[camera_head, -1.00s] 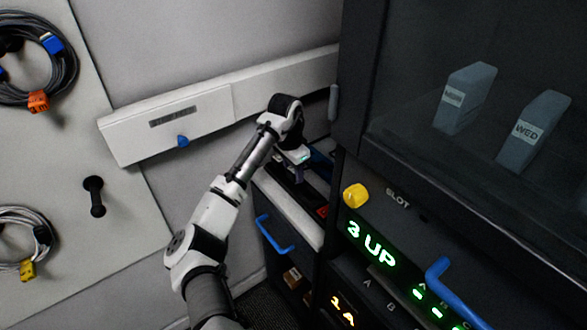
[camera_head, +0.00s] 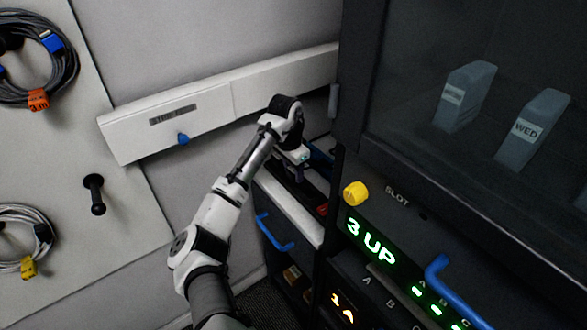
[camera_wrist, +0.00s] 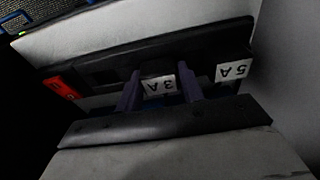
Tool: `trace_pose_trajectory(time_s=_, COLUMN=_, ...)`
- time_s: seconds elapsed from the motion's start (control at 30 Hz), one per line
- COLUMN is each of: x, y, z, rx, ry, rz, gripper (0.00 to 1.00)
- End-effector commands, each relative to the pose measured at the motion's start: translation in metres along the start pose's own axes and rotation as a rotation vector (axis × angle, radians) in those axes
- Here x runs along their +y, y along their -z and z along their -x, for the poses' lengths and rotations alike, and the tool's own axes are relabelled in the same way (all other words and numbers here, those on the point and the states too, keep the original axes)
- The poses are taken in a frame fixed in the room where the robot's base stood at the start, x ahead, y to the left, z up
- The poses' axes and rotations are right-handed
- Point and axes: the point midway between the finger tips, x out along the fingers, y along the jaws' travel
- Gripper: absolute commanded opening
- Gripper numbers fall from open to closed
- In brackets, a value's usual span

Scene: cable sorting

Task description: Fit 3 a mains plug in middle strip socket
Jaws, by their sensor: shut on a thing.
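My gripper (camera_head: 298,174) is low over the dark socket strip on the narrow white-topped cabinet. In the wrist view its two purple fingers (camera_wrist: 160,90) stand on either side of a dark plug with a white 3A label (camera_wrist: 158,85), shown upside down, and are shut on it. A bit of blue shows between the fingers. The plug is at the black strip (camera_wrist: 110,66); whether its pins are in a socket is hidden. A second plug label, 5A (camera_wrist: 233,68), is to the right. A red part (camera_wrist: 60,87) is at the strip's left end.
The dark cabinet (camera_head: 350,120) with a yellow knob (camera_head: 355,194) and lit 3 UP display (camera_head: 371,242) stands close on the right. A blue handle (camera_head: 275,233) juts from the narrow cabinet. Coiled cables (camera_head: 38,100) hang on the left board.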

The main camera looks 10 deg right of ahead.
Motion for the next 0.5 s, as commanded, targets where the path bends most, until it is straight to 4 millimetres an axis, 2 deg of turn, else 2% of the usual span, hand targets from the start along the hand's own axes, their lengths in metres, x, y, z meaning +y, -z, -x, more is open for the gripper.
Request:
trace_pose_trajectory(time_s=0.27, x=-0.0001, y=0.0, z=0.0002, rx=0.001, ry=0.0, rz=0.0, gripper=0.14)
trace_pose_trajectory(time_s=0.3, x=-0.0001, y=0.0, z=0.0002, rx=0.0, ry=0.0, rz=0.0, gripper=0.42)
trace_pose_trajectory(time_s=0.47, x=-0.0001, y=0.0, z=0.0002, rx=0.0, ry=0.0, rz=0.0, gripper=0.63)
trace_pose_trajectory(time_s=0.5, x=-0.0001, y=0.0, z=0.0002, rx=0.0, ry=0.0, rz=0.0, gripper=0.63)
